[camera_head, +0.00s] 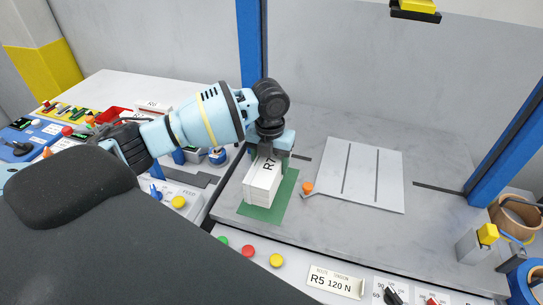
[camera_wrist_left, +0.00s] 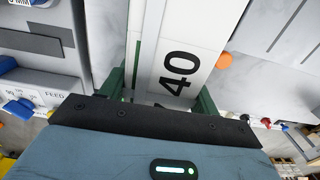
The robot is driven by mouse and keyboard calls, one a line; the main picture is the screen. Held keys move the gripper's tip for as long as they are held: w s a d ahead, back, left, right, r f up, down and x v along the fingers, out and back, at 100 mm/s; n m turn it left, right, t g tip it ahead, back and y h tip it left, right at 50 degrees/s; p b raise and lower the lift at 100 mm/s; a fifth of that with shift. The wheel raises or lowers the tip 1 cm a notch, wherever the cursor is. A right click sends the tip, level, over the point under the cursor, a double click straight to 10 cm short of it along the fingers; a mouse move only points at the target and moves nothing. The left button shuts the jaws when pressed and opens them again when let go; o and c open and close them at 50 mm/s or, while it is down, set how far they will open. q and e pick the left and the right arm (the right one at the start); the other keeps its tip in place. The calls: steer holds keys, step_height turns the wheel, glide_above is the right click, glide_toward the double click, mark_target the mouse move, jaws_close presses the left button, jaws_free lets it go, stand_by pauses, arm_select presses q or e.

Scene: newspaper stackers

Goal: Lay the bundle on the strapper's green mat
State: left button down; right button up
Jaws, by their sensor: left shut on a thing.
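My left gripper (camera_head: 269,151) is shut on the far end of the bundle from above. In the left wrist view the bundle (camera_wrist_left: 176,50) shows the number "40" between the green fingers of my left gripper (camera_wrist_left: 160,97). The far part of the mat is hidden. My right gripper is not in view.
A pale plate (camera_head: 375,178) with dark slots lies right of the mat, with an orange knob (camera_head: 307,187) between. Blue posts (camera_head: 250,45) rise at the back and right. A front panel with buttons (camera_head: 248,251) and a tension label (camera_head: 335,281) runs along the near edge.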

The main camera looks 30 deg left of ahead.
arm_select(q)
steer(key=shift+f+b, duration=0.45)
steer(key=shift+f, duration=1.95)
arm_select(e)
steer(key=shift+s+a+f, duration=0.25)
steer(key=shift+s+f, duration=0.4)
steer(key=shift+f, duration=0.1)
arm_select(q)
steer(key=shift+w, duration=0.1)
steer(key=shift+f, duration=0.6)
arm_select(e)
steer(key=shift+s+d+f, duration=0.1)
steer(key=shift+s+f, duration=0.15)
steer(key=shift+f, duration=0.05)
arm_select(q)
steer(key=shift+c, duration=2.3)
jaws_free()
steer(key=shift+o, duration=0.9)
steer(key=shift+f, duration=0.15)
step_height(320, 180, up, 8)
steer(key=shift+r, duration=0.1)
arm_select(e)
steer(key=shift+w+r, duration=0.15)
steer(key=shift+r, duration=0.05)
